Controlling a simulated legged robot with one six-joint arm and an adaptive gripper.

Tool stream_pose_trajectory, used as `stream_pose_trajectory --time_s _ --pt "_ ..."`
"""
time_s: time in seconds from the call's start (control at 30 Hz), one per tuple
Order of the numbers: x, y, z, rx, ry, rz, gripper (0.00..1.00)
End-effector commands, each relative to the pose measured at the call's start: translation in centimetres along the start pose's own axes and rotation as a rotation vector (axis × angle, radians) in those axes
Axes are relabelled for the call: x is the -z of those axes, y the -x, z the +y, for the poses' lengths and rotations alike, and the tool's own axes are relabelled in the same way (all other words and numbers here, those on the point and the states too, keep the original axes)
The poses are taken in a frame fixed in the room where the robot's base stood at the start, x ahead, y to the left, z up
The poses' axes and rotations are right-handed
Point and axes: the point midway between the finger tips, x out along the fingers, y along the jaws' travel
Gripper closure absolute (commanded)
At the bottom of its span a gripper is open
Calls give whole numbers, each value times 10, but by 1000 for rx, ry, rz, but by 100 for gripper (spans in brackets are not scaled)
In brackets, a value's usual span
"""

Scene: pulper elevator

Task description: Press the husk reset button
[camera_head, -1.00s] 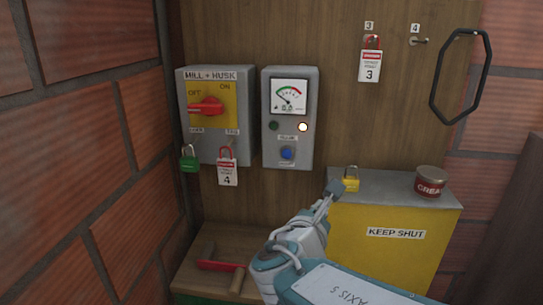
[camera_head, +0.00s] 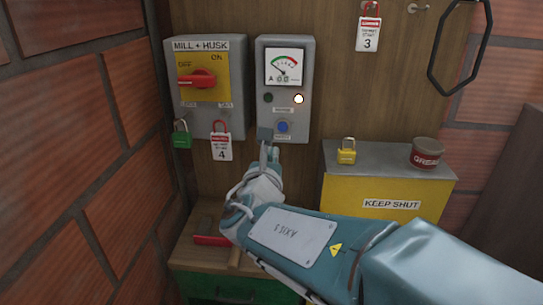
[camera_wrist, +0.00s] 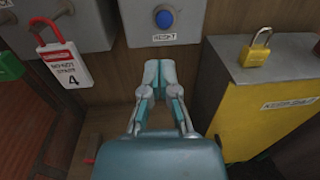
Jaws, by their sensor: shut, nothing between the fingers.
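The husk reset button is a round blue button (camera_head: 283,126) low on a grey control box (camera_head: 304,72) on the wooden panel. In the wrist view the blue button (camera_wrist: 164,18) is near the top, above a label that reads RESET. My gripper (camera_head: 268,140) is shut and empty. In the head view its tip overlaps the lower left part of the grey box, just below and left of the button. In the wrist view my gripper (camera_wrist: 159,68) is below the button and label, apart from the button in the picture. I cannot tell whether the tip touches the box.
A MILL + HUSK switch box (camera_head: 238,75) with a red handle stands left, with a green padlock (camera_head: 181,138) and red-tagged lock (camera_head: 221,146) below. A yellow cabinet (camera_head: 335,190) at right carries a yellow padlock (camera_head: 346,156) and red tin (camera_head: 426,153). A lamp (camera_head: 298,99) glows.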

Motion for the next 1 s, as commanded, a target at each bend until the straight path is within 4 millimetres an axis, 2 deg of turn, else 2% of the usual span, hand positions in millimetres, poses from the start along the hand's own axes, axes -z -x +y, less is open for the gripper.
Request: stream_pose_trajectory --time_s 0.03,0.3,0.5,0.67,1.0 --pt "1 -11 -2 4 1 1 100" --pt "0 -62 -3 4 0 1 100" --pt "1 -90 -1 1 1 1 100" --pt "0 -100 -1 1 0 1 100" --pt "0 -101 -1 1 -1 0 100"
